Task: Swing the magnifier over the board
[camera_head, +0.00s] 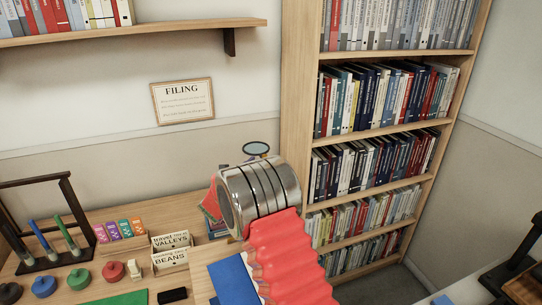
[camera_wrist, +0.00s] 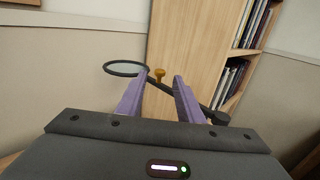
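The magnifier has a round lens in a black ring (camera_wrist: 126,68) on a dark bar, with a yellow-brown knob (camera_wrist: 159,75) on the bar. Its lens also shows in the head view (camera_head: 256,149), just above my silver wrist. My gripper (camera_wrist: 162,77) has two purple fingers standing apart, with nothing held. The knob shows between the fingertips; whether it is within their reach or beyond them I cannot tell. The bar passes behind the right finger towards the lower right. In the head view my arm hides the gripper and the magnifier's base. Which flat piece is the board is unclear.
A blue flat piece (camera_head: 228,281) and a green one (camera_head: 125,299) lie on the desk. Word cards (camera_head: 171,249), coloured knobs (camera_head: 79,281) and a pen rack (camera_head: 52,245) stand left. A tall bookcase (camera_head: 299,105) rises close behind the magnifier.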

